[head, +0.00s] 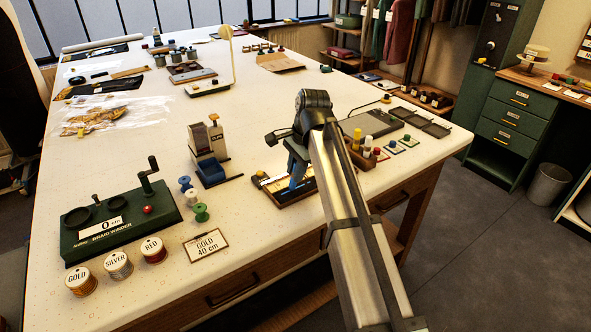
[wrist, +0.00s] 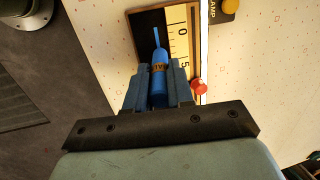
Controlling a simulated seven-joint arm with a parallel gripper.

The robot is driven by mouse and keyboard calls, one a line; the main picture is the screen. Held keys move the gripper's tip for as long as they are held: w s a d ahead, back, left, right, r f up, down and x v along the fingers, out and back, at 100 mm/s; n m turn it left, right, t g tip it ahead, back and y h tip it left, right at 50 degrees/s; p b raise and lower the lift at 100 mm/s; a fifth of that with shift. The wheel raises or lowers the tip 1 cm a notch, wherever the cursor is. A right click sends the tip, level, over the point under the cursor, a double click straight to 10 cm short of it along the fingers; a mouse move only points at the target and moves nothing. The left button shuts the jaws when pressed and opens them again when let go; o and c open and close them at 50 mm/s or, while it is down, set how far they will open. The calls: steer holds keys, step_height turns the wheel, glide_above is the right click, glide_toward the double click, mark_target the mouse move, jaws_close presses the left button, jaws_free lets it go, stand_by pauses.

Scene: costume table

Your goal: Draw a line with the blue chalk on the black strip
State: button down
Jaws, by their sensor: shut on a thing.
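The blue chalk (wrist: 159,88) is clamped between the fingers of my gripper (wrist: 160,70) in the wrist view, its tip pointing up the picture. The tip is over the black strip (wrist: 146,20), which lies beside a cream scale (wrist: 178,30) marked 0 and 5. A thin blue line (wrist: 156,36) shows on the strip, reaching from the chalk's tip towards the 0 end. Chalk and line appear to meet. In the head view my gripper (head: 297,180) is low over the board (head: 266,181), and my arm hides part of it.
A red knob (wrist: 199,85) sits beside the scale. A lamp's yellow part (wrist: 231,6) is close by. In the head view a wooden holder with coloured pegs (head: 368,145) stands right of my arm. A dispenser with a blue tray (head: 210,172) stands left.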

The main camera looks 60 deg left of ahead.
steer(key=shift+w, duration=0.25)
steer(key=shift+w+f, duration=0.1)
steer(key=shift+w, duration=0.6)
steer(key=shift+w, duration=0.25)
steer(key=shift+w, duration=0.8)
steer(key=shift+w, duration=0.3)
steer(key=shift+w, duration=0.3)
steer(key=shift+r, duration=0.25)
steer(key=shift+s+a+v, duration=0.1)
steer(key=shift+a+v, duration=0.05)
steer(key=shift+v, duration=0.8)
steer(key=shift+s+a+v, duration=0.1)
steer(key=shift+a+v, duration=0.1)
steer(key=shift+v, duration=0.75)
steer(key=shift+s+a+v, duration=0.1)
steer(key=shift+a+v, duration=0.05)
steer(key=shift+v, duration=0.8)
